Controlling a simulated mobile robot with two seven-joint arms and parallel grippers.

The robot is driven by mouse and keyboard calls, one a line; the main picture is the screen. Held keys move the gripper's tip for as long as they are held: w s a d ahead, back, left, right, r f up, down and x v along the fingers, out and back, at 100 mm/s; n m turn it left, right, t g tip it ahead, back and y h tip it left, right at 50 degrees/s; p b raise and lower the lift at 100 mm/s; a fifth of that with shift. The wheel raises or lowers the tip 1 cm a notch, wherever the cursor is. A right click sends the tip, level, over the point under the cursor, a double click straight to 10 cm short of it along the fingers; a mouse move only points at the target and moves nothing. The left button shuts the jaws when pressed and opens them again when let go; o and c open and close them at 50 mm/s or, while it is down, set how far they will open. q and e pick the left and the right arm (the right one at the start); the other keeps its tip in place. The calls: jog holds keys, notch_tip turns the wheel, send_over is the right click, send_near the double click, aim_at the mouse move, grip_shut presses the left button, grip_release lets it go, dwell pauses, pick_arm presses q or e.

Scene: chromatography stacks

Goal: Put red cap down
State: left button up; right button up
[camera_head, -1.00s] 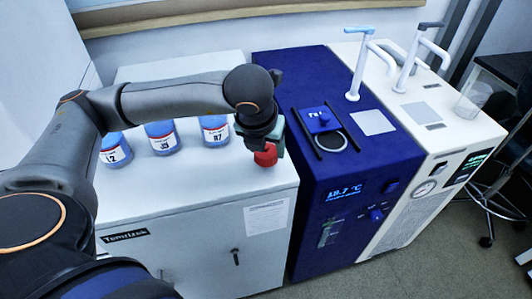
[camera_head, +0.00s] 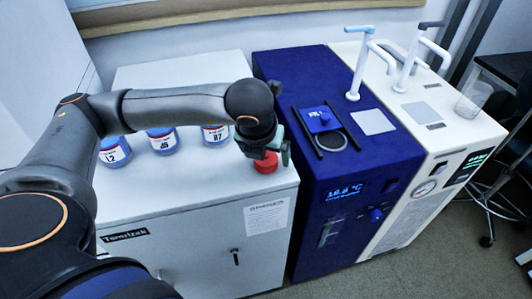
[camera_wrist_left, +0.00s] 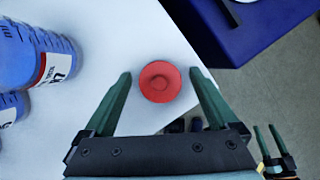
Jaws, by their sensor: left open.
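The red cap (camera_head: 266,163) sits on the white cabinet top (camera_head: 205,185), near its front right corner. In the left wrist view the round red cap (camera_wrist_left: 160,82) lies between the fingertips with a gap on either side. My left gripper (camera_head: 268,155) is just over the cap in the head view and partly hides it. It is open in the left wrist view (camera_wrist_left: 160,75) and touches nothing that I can see. My right gripper is not identifiable in the head view; green fingers at the lower right of the left wrist view (camera_wrist_left: 267,140) may belong to it.
Several blue bottles with white labels (camera_head: 161,141) stand in a row behind and left of the cap. A dark blue unit (camera_head: 340,180) adjoins the cabinet on the right, with a cream unit (camera_head: 425,170) beyond. The cabinet's front edge is close to the cap.

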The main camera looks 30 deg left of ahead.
pick_arm(q)
jog(key=shift+r, duration=0.1)
jog(key=shift+r+p, duration=0.15)
jog(key=shift+p, duration=0.15)
jog(key=v, duration=1.1)
jog(key=shift+r, duration=0.4)
jog(key=shift+s, duration=0.15)
